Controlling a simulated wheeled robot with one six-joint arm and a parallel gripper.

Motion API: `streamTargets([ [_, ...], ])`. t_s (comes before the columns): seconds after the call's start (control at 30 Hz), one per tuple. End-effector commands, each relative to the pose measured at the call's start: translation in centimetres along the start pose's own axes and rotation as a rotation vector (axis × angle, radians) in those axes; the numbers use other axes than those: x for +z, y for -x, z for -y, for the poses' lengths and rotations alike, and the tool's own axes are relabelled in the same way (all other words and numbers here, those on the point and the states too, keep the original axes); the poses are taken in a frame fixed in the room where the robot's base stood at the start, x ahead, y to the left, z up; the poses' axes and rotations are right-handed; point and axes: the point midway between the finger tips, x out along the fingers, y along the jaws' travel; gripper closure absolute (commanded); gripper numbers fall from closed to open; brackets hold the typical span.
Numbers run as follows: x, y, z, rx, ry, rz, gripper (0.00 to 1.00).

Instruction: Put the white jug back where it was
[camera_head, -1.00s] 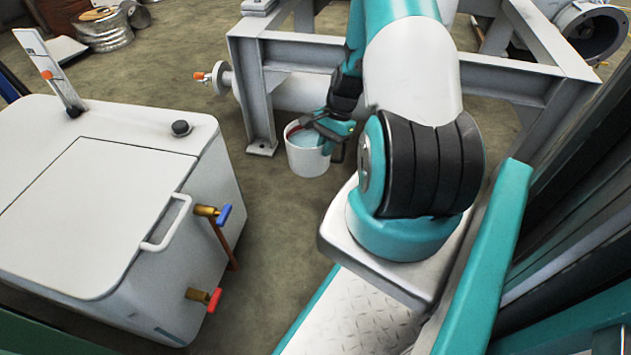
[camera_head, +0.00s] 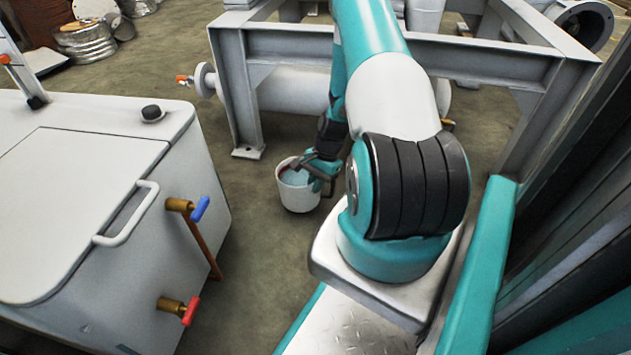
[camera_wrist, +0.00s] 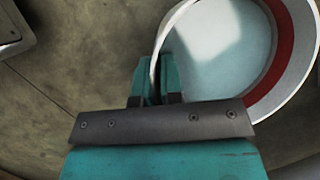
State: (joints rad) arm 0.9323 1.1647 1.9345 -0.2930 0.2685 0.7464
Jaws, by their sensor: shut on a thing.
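The white jug (camera_head: 299,197) is a round white vessel with pale blue liquid in it and a dark red band inside its rim. In the head view it hangs from my gripper (camera_head: 318,172), left of my arm and in front of the grey steel frame. In the wrist view my gripper (camera_wrist: 157,92) is shut on the jug's rim at its left side. The jug's pale inside (camera_wrist: 215,55) fills the upper right there. The jug looks about upright. Its height above the floor is hard to tell.
A white tank cabinet (camera_head: 90,200) with a handle and two valves, blue (camera_head: 200,208) and red (camera_head: 190,310), stands at left. The grey steel frame (camera_head: 400,58) stands behind the jug. Bare floor (camera_head: 255,240) lies between cabinet and my base.

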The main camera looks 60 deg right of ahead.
Motion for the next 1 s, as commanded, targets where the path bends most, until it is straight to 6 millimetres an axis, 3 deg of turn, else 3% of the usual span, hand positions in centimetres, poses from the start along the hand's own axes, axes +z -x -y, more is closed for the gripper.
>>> streamTargets([
  [0.03,-0.5,-1.2,0.0,-0.001,0.001,0.000,1.00],
  [0.17,-1.0,-2.6,-0.1,-0.002,0.002,0.000,1.00],
  [0.5,-1.0,-2.6,-0.1,-0.002,0.001,0.000,1.00],
  [0.53,-1.0,-2.7,-0.2,0.000,0.000,0.000,0.89],
  [0.63,-1.0,-2.7,-0.2,0.000,0.000,0.000,0.67],
  [1.0,-0.9,-1.8,-0.1,-0.001,0.000,-0.001,0.67],
])
